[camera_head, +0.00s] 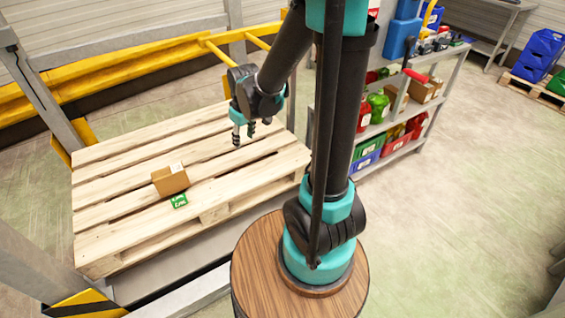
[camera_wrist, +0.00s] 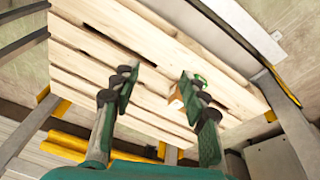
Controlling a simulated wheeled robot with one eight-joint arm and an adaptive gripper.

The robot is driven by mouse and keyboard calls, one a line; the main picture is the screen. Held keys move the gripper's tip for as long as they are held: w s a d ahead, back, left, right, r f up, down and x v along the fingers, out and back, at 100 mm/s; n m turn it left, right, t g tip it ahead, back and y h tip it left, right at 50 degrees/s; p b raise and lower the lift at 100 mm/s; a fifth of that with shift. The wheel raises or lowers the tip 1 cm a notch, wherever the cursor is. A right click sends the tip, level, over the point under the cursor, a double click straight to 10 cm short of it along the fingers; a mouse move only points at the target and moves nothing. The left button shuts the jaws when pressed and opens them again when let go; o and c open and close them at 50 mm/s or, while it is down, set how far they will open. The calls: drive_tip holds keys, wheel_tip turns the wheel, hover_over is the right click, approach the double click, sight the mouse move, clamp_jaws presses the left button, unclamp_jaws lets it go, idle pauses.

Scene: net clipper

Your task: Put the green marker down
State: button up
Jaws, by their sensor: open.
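The green marker (camera_head: 179,200) is a small flat green piece with white lettering. It lies on the wooden pallet (camera_head: 112,222), just in front of a small cardboard box (camera_head: 170,180). In the wrist view the marker (camera_wrist: 200,80) shows as a bit of green behind my right finger, beside the partly hidden box (camera_wrist: 175,104). My gripper (camera_head: 243,132) is open and empty, above the pallet to the upper right of the box and apart from the marker. In the wrist view bare planks show between the fingertips of my gripper (camera_wrist: 157,84).
Yellow rails (camera_head: 110,70) run behind the pallet. A shelf (camera_head: 395,122) with bottles, boxes and coloured bins stands to the right. Most of the pallet top is bare. Open floor lies at the far right.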

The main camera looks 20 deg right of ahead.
drive_tip(key=s+d+m+t, duration=0.1)
drive_tip(key=s+d+m, duration=0.5)
drive_tip(key=s, duration=0.8)
drive_tip(key=shift+s+d+f+m+h, duration=0.3)
drive_tip(key=shift+d+f+m, duration=0.15)
drive_tip(key=shift+d, duration=1.05)
